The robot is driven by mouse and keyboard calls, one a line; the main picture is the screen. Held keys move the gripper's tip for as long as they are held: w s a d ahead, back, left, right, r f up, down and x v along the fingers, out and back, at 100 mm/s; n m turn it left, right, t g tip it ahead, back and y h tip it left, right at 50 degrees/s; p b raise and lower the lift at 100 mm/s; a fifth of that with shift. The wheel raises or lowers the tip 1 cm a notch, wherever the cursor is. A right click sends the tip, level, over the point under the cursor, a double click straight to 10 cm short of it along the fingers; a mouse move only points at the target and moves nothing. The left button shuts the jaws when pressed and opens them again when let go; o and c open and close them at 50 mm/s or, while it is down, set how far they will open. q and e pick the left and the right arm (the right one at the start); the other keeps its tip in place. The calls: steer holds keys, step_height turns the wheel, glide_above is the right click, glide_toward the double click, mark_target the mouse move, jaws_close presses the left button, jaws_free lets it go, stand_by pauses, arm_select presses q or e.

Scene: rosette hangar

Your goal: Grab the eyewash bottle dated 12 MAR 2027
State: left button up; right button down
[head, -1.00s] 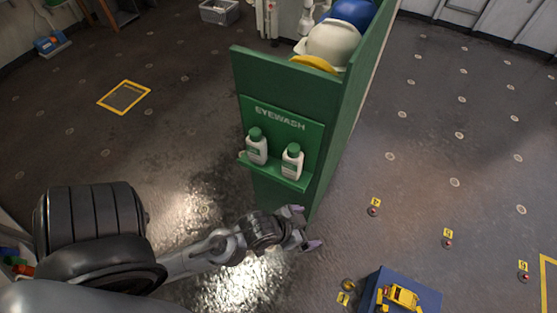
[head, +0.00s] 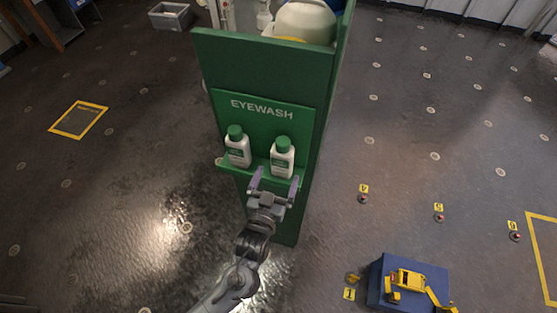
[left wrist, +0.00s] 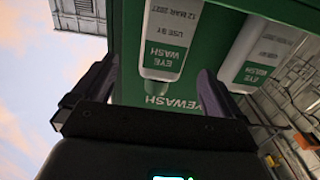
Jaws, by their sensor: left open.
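Two white eyewash bottles with green caps stand upright side by side on the green shelf (head: 225,165) of the eyewash station. The right bottle (head: 282,160) is in front of my left gripper (head: 274,179). In the left wrist view, upside down, this bottle (left wrist: 168,40) reads USE BY 12 MAR 2027 and appears between the two open, empty fingers. My right gripper is not in view.
The green cabinet (head: 262,62) carries helmets (head: 305,22) on top. A blue box (head: 378,290) with a yellow toy-like machine (head: 408,281) sits on the floor at lower right. Numbered yellow markers (head: 439,208) dot the right floor. A grey bin (head: 171,17) stands at the back left.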

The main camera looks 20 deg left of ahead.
mark_target(280, 162)
arm_select(q)
steer(key=shift+w+a, duration=0.2)
steer(key=shift+w, duration=1.35)
steer(key=w+p, duration=0.1)
steer(key=w, duration=0.1)
steer(key=w+a+p, duration=0.1)
steer(key=w, duration=0.1)
steer(key=shift+w+r, duration=0.2)
steer(key=shift+w, duration=0.3)
steer(key=shift+f, duration=0.1)
steer(key=c, duration=1.4)
